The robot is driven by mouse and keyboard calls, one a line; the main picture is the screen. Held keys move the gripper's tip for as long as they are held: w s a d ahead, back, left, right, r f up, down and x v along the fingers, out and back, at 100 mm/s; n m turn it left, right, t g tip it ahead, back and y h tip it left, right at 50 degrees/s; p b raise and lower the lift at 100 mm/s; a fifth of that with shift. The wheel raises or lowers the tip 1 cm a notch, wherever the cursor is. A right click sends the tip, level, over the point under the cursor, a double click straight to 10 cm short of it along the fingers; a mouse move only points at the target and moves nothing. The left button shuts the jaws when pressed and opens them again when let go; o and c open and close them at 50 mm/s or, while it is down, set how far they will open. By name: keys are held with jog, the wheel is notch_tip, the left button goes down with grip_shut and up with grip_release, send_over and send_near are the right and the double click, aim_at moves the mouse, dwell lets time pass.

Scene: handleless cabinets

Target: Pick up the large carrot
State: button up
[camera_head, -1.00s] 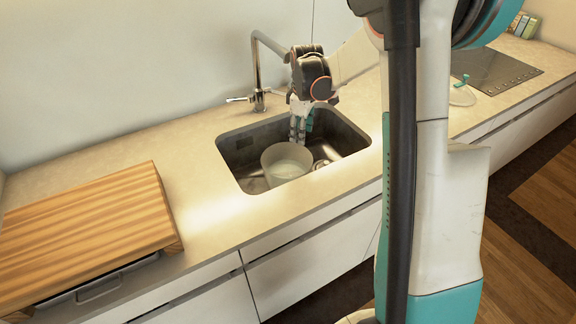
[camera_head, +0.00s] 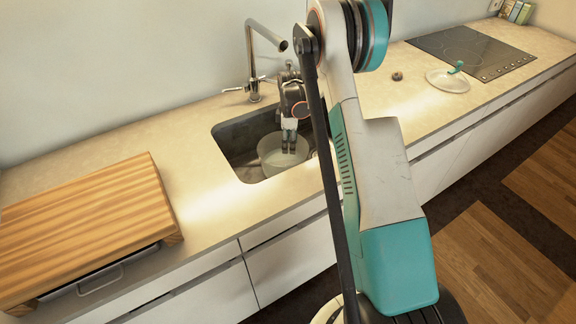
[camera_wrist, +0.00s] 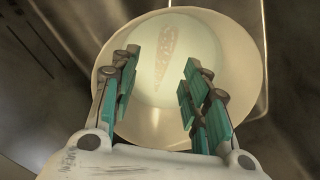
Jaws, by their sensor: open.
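A long, tapered, pale orange carrot shape (camera_wrist: 166,52) shows inside a pale round bowl (camera_wrist: 252,62) in the wrist view. It looks faint and blurred, as if seen through cloudy liquid. The bowl (camera_head: 268,160) stands in the sink (camera_head: 228,136) in the head view, where the carrot cannot be made out. My gripper (camera_wrist: 158,72) is open and empty. Its teal-padded fingers reach over the bowl, one on each side of the carrot in the picture. In the head view, my gripper (camera_head: 288,145) points down at the bowl. Contact with the carrot cannot be told.
A faucet (camera_head: 252,60) rises behind the sink, close to my gripper. A wooden board (camera_head: 85,225) lies on the counter at left. My arm hides part of the sink.

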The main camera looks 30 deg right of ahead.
aim_at(290, 161)
notch_tip(290, 161, down, 3)
jog(key=shift+r, duration=0.1)
jog(key=shift+s+a+f+b, duration=0.1)
jog(key=shift+s+f+b, duration=0.1)
jog(key=shift+f+b, duration=0.5)
jog(key=shift+s+f+b, duration=0.15)
jog(key=shift+f+b, duration=0.1)
jog(key=shift+f, duration=0.85)
jog(key=shift+s+a+f+b, duration=0.1)
jog(key=shift+s+f+b, duration=0.1)
jog(key=shift+f+b, duration=0.5)
jog(key=shift+f, duration=0.15)
jog(key=shift+c, duration=0.2)
grip_shut()
